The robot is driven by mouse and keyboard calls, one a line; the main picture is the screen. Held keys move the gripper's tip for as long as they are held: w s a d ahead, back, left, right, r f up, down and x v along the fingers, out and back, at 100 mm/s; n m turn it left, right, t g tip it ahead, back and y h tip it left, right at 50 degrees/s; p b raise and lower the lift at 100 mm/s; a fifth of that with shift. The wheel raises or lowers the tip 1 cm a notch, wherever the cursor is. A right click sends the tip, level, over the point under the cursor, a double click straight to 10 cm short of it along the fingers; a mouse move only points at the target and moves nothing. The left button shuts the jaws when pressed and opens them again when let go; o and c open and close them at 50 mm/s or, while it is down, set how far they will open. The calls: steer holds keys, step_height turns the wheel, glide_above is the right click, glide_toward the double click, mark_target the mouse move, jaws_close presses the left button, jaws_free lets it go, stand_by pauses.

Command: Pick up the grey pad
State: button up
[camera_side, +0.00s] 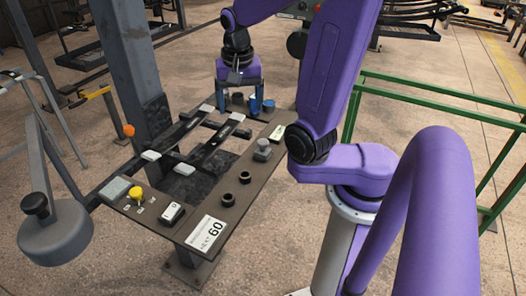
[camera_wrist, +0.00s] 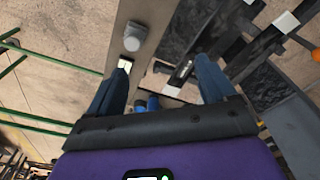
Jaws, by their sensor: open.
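A flat light-grey pad (camera_side: 115,189) lies at the near left corner of the dark panel, beside a yellow knob (camera_side: 135,193). I cannot pick it out in the wrist view. My gripper (camera_side: 239,100) is over the far end of the panel, pointing down, well away from this pad. Its two blue fingers are apart in the wrist view (camera_wrist: 164,68), with nothing held between them. Smaller pale pads (camera_side: 151,155) sit on the dark bars; one also shows in the wrist view (camera_wrist: 286,22).
A grey knob (camera_side: 262,152) stands on the panel's right strip; the wrist view shows it too (camera_wrist: 134,37). A blue knob (camera_side: 268,105) is close to my gripper. A grey post (camera_side: 136,65) rises behind the panel. Green rails (camera_side: 430,88) stand at right.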

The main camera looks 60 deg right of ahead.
mark_target(263, 142)
steer(key=s+d+m, duration=0.3)
steer(key=s+m, duration=0.2)
steer(key=f, duration=0.3)
steer(key=d+f, duration=0.1)
steer(key=f, duration=0.7)
steer(key=shift+w+d, duration=0.2)
steer(key=shift+d, duration=0.15)
steer(key=shift+w+f, duration=0.25)
steer(key=shift+f, duration=0.75)
steer(key=shift+w+f, duration=0.2)
steer(key=shift+f, duration=0.75)
steer(key=shift+d+f, duration=0.15)
steer(key=shift+f, duration=0.75)
steer(key=c, duration=1.2)
